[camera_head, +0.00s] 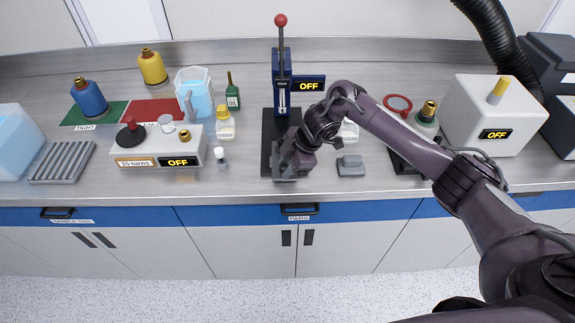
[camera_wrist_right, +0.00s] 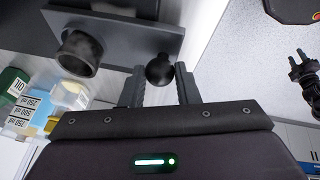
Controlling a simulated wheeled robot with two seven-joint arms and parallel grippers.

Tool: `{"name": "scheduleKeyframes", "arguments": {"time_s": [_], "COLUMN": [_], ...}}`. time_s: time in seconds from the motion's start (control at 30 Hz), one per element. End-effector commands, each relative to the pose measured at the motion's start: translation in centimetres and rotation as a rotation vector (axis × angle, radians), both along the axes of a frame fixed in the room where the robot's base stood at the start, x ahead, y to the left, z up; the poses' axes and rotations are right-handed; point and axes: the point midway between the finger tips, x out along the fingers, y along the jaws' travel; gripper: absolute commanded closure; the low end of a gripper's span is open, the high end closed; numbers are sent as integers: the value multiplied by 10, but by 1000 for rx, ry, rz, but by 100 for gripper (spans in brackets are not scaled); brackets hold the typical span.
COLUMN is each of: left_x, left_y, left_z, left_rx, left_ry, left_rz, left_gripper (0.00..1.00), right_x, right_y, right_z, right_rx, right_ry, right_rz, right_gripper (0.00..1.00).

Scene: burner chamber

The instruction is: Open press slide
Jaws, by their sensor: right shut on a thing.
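The press (camera_head: 282,62) stands upright at the back middle of the bench. It has a blue column, a lever with a red ball on top, and an "OFF" display. My right gripper (camera_head: 284,172) is low at the front of the press's dark base, and my arm hides part of that area. In the right wrist view the gripper (camera_wrist_right: 160,85) has its two fingers around a dark round knob (camera_wrist_right: 159,69), next to a grey plate (camera_wrist_right: 120,32) with a round dark cup. I take the knob to be the press slide's.
A white box (camera_head: 160,146) labelled "15 turns" and small bottles stand left of the press. A grey block (camera_head: 350,165) lies close to the right of my gripper. A white unit (camera_head: 495,115) stands farther right. The bench's front edge is just in front.

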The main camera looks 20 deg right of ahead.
Motion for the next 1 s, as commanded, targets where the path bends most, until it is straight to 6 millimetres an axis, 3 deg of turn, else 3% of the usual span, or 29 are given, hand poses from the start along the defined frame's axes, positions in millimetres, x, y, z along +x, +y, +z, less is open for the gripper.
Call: {"name": "scheduleKeyframes", "arguments": {"time_s": [0.03,0.1,0.2,0.57,1.0], "left_x": [16,30,36,6,16], "left_y": [-3,-6,-8,-6,-5], "left_z": [1,3,3,-3,-17], "left_rx": [-4,-9,-12,-7,-6], "left_ry": [-24,-45,-54,-10,-24], "left_rz": [0,0,1,1,1], "left_gripper": [64,64,64,64,64], "right_x": [-2,-1,-1,-1,-14], "right_y": [0,0,-1,-5,-28], "right_z": [-3,-3,-3,5,63], "right_rx": [-1,-2,-1,-1,-3], "right_ry": [5,5,4,0,2], "right_rz": [0,-1,-2,-5,-2], "right_gripper": [70,61,50,50,50]}}
